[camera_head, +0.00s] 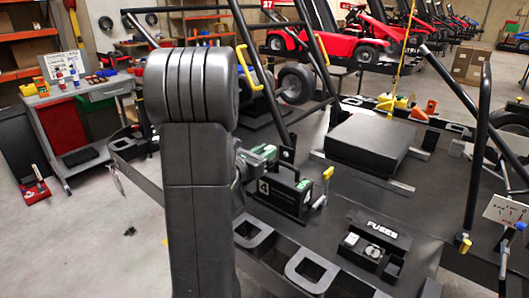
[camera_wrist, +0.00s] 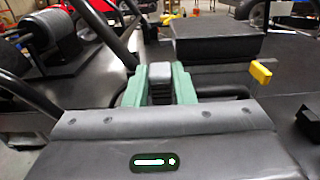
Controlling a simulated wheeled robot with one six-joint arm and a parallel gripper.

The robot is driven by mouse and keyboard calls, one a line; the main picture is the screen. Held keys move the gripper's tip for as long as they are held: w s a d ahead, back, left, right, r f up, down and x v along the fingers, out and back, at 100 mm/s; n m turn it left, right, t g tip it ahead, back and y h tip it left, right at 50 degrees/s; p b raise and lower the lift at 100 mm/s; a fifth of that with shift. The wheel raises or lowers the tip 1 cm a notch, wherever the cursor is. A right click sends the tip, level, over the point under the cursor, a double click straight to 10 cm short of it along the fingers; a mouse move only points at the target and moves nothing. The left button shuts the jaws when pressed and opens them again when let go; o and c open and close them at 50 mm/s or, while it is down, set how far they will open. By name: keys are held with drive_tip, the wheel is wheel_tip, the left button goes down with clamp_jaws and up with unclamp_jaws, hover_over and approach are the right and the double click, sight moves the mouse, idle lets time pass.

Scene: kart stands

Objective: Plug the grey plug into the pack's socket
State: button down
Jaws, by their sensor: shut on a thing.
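My gripper (camera_head: 265,154) is partly hidden behind my own arm in the head view. In the wrist view its two green fingers (camera_wrist: 159,88) are shut on the grey plug (camera_wrist: 160,74), which sits between them. The black pack (camera_head: 283,198), with a handle and a white "4" label, stands on the kart floor just below and right of my gripper in the head view. The gripper appears above the pack and apart from it. I cannot make out the pack's socket; the pack is not clearly visible in the wrist view.
A yellow-topped lever (camera_head: 327,174) stands right beside the pack; its yellow end also shows in the wrist view (camera_wrist: 261,73). A black box (camera_head: 367,143) lies behind. A fuse box (camera_head: 372,250) is at front right. Black frame tubes (camera_head: 262,65) rise behind the gripper.

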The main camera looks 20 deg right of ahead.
drive_tip(key=shift+f+b, duration=0.95)
drive_tip(key=shift+f, duration=0.05)
drive_tip(key=c, duration=1.1)
unclamp_jaws()
drive_tip(key=shift+c, duration=0.2)
drive_tip(key=shift+a, duration=0.1)
drive_tip(key=b+v, duration=0.1)
drive_tip(key=v, duration=1.2)
drive_tip(key=shift+s+a, duration=0.15)
drive_tip(key=shift+a, duration=0.15)
drive_tip(key=p+x, duration=0.1)
drive_tip(key=x, duration=1.3)
drive_tip(key=shift+r, duration=0.15)
drive_tip(key=shift+s+a, duration=0.1)
drive_tip(key=shift+s, duration=0.05)
